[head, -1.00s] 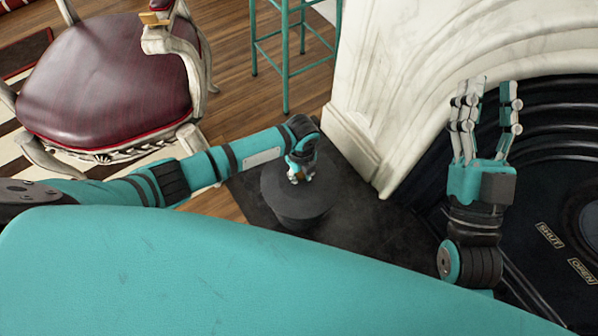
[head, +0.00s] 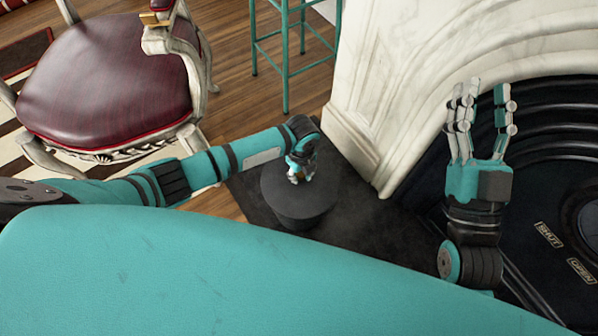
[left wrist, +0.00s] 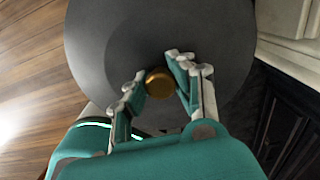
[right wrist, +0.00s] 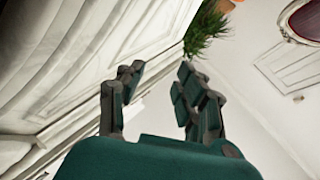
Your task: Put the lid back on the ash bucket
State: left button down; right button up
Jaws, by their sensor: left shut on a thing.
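The dark grey round lid (head: 277,186) lies over the ash bucket (head: 302,222), whose side shows below the lid's front edge. I cannot tell whether the lid is fully seated. My left gripper (head: 299,177) is above the lid, shut on its brass knob. In the left wrist view the brass knob (left wrist: 159,84) sits between the fingers, with the lid (left wrist: 215,40) filling much of the picture. The bucket's inside is hidden. My right gripper (head: 482,95) is raised in front of the fireplace, and its fingers stand apart and empty in the right wrist view (right wrist: 150,72).
The bucket stands on a dark hearth slab (head: 345,225) beside the white marble surround (head: 375,100). The black fireplace insert (head: 560,130) is at right. A red-seated armchair (head: 105,80) and a teal stool (head: 286,45) stand on the wooden floor behind.

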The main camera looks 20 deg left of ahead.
jog(key=shift+w+f, duration=0.25)
jog(key=shift+f, duration=0.25)
dwell(0.4)
pick_arm(q)
jog(key=c, duration=0.6)
grip_release()
jog(key=shift+o, duration=0.2)
